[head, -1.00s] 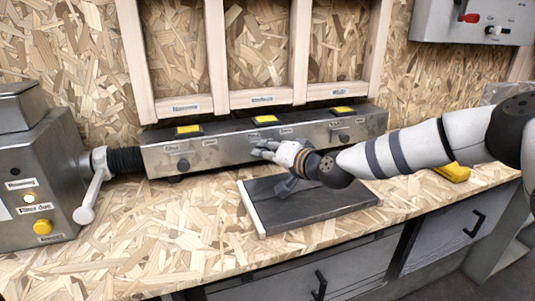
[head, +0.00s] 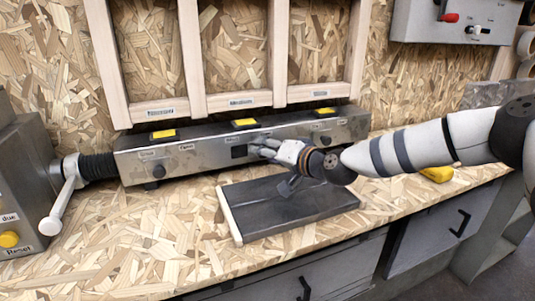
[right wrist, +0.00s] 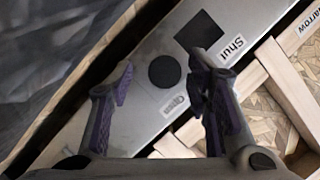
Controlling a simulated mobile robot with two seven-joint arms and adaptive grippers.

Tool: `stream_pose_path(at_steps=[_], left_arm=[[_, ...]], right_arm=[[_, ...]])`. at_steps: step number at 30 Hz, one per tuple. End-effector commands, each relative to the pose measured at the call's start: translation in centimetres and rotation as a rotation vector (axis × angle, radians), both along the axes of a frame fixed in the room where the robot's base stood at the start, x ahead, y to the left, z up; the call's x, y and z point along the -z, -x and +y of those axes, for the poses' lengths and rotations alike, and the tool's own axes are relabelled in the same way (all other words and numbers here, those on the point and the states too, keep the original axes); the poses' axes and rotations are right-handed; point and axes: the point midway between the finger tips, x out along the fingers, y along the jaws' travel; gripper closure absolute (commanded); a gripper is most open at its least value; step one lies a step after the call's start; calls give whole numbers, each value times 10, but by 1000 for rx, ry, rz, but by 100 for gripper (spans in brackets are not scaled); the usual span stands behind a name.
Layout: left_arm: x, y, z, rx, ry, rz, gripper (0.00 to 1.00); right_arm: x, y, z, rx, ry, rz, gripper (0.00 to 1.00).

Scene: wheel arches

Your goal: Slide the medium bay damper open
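A long grey metal duct (head: 205,158) lies along the back of the bench, under a wooden frame whose middle bay is labelled Medium (head: 242,101). In the middle of its front face is a dark square opening (head: 238,152), also in the right wrist view (right wrist: 200,32) beside the word Shut. My right gripper (head: 259,151) is just right of that opening. In the right wrist view a round dark knob (right wrist: 165,72) appears between my right gripper's fingertips (right wrist: 162,78), with gaps showing on both sides. The fingers are apart. My left gripper is out of view.
A dark slab (head: 290,205) with a pale wooden edge lies on the bench below my right gripper. A lever (head: 62,205) hangs at the left. A yellow block (head: 437,174) lies at the right.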

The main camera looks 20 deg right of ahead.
Motion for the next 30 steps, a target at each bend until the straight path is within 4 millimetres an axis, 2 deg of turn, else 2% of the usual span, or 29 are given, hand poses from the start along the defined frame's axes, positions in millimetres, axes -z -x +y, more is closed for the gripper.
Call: stream_pose_path(at_steps=[5, 12, 18, 22, 30], left_arm=[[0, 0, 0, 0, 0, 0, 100], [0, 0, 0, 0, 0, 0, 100], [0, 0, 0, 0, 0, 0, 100], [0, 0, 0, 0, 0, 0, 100], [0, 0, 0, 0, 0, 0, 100]], right_arm=[[-3, 8, -2, -2, -1, -1, 55], [-22, 66, -22, 0, -4, -2, 55], [-31, 102, -34, 1, 0, -2, 55], [-32, 110, -36, 0, -1, 0, 55], [-32, 110, -36, 1, 0, 1, 55]])
